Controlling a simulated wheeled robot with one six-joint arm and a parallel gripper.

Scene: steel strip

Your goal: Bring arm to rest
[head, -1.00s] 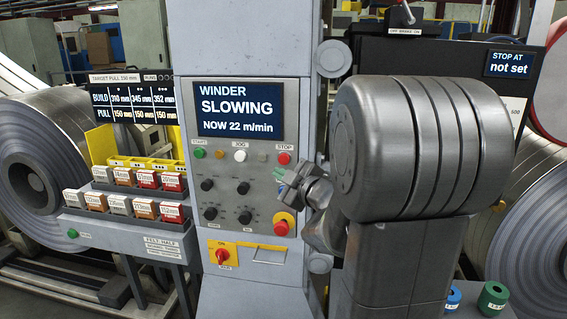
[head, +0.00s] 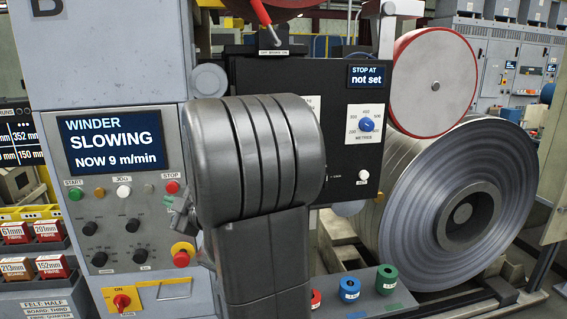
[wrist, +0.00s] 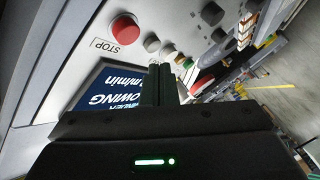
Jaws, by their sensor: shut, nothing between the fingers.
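My gripper (head: 170,201) is in front of the winder's control panel (head: 110,215), just below the red STOP button (head: 172,187) in the head view. Most of it is hidden behind my own grey arm. In the wrist view its two dark fingers (wrist: 160,82) are together with nothing between them. The STOP button (wrist: 125,27) is there to the upper left, apart from the fingers. The winder screen (head: 112,143) reads SLOWING, NOW 9 m/min, and is partly covered by the fingers in the wrist view.
A red emergency knob (head: 182,254) sits low on the panel. Right of my arm are a black box (head: 340,150) with a blue dial (head: 367,124), whose screen (head: 376,76) reads "STOP AT not set", and a large steel coil (head: 440,240). Blue (head: 349,289) and green (head: 386,279) cylinders stand below.

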